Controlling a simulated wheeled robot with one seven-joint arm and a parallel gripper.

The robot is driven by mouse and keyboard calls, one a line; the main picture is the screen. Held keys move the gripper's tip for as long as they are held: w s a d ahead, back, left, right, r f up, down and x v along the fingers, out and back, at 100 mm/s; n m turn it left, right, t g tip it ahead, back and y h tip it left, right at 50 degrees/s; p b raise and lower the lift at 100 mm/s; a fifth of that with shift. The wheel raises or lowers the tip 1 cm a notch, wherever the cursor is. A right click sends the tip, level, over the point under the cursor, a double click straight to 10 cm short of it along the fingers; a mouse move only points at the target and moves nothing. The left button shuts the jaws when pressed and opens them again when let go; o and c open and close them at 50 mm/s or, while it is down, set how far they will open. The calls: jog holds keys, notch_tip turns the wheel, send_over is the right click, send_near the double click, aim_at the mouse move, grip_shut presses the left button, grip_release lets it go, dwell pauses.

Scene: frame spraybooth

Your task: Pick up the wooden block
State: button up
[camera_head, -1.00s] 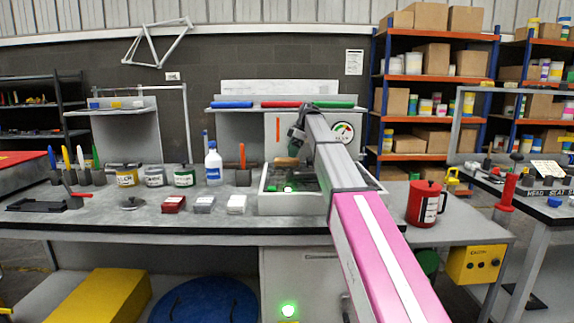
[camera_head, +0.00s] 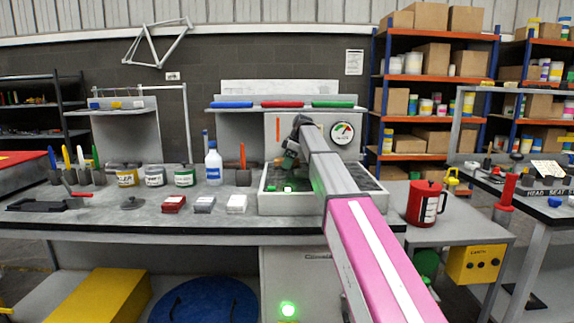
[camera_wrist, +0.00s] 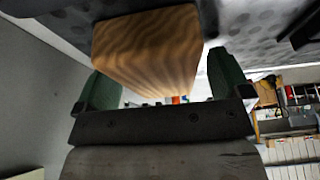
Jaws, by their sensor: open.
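The wooden block (camera_wrist: 148,48) has a light brown, striped grain and shows large in the wrist view. It sits between the two green fingers of my gripper (camera_wrist: 160,85), with a gap on the right side; on the left the finger is very close to it and I cannot tell if they touch. The gripper is open. In the head view my gripper (camera_head: 289,163) is low over the grey tray (camera_head: 295,205) on the bench, and I cannot make out the block there.
Red, grey and white small boxes (camera_head: 204,204) stand left of the tray, with a white bottle (camera_head: 213,166) behind them. A red canister (camera_head: 425,204) stands to the right. A dial gauge (camera_head: 342,133) is on the panel behind my arm.

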jog(key=c, duration=1)
notch_tip(320, 180, up, 10)
jog(key=shift+r, duration=0.1)
